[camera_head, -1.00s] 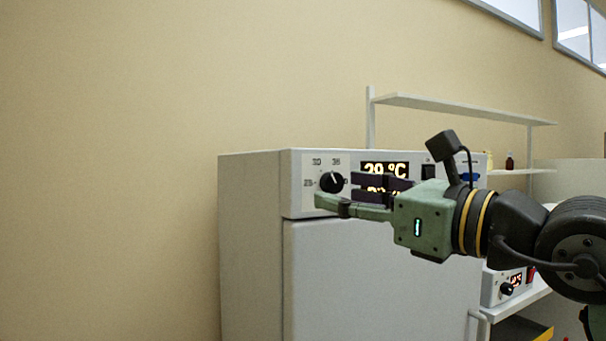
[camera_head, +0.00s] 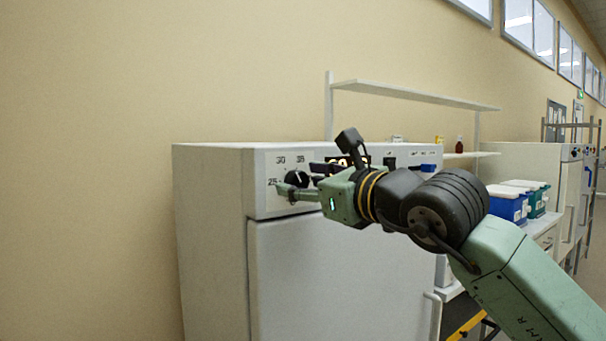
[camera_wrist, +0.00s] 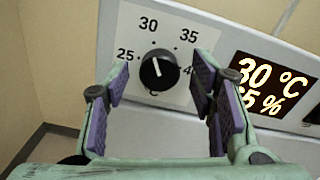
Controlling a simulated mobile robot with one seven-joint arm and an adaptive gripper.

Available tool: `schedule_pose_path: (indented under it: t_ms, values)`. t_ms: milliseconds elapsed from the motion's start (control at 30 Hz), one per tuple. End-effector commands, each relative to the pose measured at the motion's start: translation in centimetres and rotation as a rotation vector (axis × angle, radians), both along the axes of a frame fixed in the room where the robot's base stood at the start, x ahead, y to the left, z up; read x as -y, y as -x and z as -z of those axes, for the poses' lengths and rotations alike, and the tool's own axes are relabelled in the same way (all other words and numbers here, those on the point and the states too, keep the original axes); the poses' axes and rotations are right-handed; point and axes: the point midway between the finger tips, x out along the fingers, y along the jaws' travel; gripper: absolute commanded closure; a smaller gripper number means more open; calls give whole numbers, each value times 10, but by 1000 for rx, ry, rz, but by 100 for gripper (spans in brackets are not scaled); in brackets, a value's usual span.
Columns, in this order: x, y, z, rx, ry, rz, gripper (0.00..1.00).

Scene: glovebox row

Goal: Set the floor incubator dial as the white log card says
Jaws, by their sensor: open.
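The white floor incubator (camera_head: 330,275) stands against the wall in the head view. Its black dial (camera_head: 297,179) is on the upper left of the front panel; the dial also shows in the wrist view (camera_wrist: 160,71), with marks 25, 30, 35 and a partly hidden one. Its white pointer line is directed up and slightly left, near 30. The lit display (camera_wrist: 268,86) reads 30 °C and apparently 65 %. My gripper (camera_head: 301,186) is open at the dial, its purple pads left and right of it in the wrist view. I cannot tell whether they touch it. No white log card is visible.
A wall shelf (camera_head: 415,95) is above and behind the incubator. A small brown bottle (camera_head: 459,144) is on a lower shelf. Blue and teal boxes (camera_head: 508,203) stand on a bench at the right. Bare wall is at the left.

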Motion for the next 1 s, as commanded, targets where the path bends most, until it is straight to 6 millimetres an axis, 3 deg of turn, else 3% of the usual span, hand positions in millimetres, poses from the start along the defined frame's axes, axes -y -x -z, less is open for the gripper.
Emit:
schedule_pose_path:
  t_ms: [400, 1000]
  values:
    - [-5, -7, 0, 1, 1, 0, 51]
    - [-5, -6, 0, 1, 1, 0, 91]
